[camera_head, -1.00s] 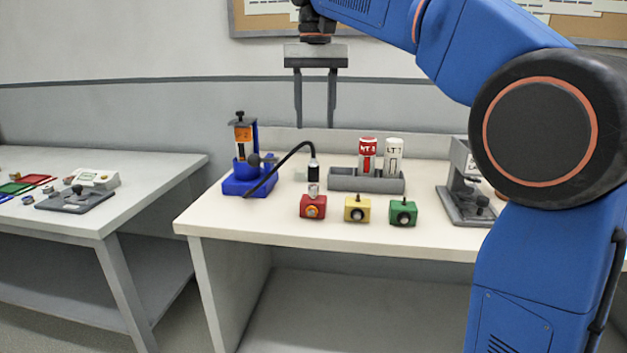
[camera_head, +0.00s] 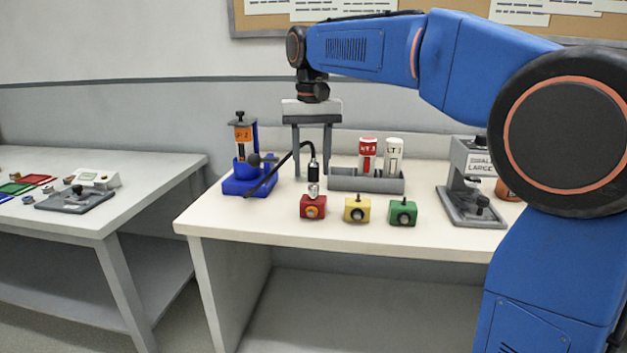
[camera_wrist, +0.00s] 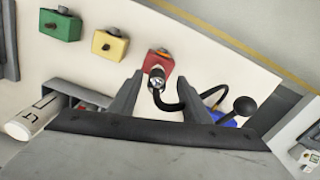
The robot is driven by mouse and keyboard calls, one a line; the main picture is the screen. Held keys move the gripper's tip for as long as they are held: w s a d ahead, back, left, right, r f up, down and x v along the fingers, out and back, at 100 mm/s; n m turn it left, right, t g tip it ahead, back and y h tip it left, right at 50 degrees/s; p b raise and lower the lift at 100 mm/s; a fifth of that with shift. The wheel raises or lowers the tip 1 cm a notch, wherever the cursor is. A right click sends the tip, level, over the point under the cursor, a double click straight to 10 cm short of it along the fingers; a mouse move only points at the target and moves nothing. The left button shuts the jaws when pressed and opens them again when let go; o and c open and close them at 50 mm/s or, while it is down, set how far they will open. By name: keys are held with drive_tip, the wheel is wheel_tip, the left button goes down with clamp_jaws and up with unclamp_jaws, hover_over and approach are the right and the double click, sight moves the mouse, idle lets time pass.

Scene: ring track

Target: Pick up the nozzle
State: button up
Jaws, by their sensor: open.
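In the wrist view the nozzle (camera_wrist: 157,79) shows end-on between the open fingers, with visible gaps on both sides. The red box (camera_wrist: 159,62) lies just beyond it.
The hose joins a blue dispenser stand (camera_head: 247,180) at left. A grey holder (camera_head: 350,183) with a red and a white bottle stands close at right. Yellow (camera_head: 357,208) and green (camera_head: 403,211) boxes stand in front. A grey press (camera_head: 472,190) is further right.

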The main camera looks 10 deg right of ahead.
sight(314, 191)
drive_tip(key=shift+w+d+f, duration=0.1)
drive_tip(key=shift+d+f, duration=0.05)
drive_tip(key=shift+f, duration=1.2)
drive_tip(key=shift+d+f, duration=0.1)
drive_tip(key=shift+f, duration=1.25)
clamp_jaws()
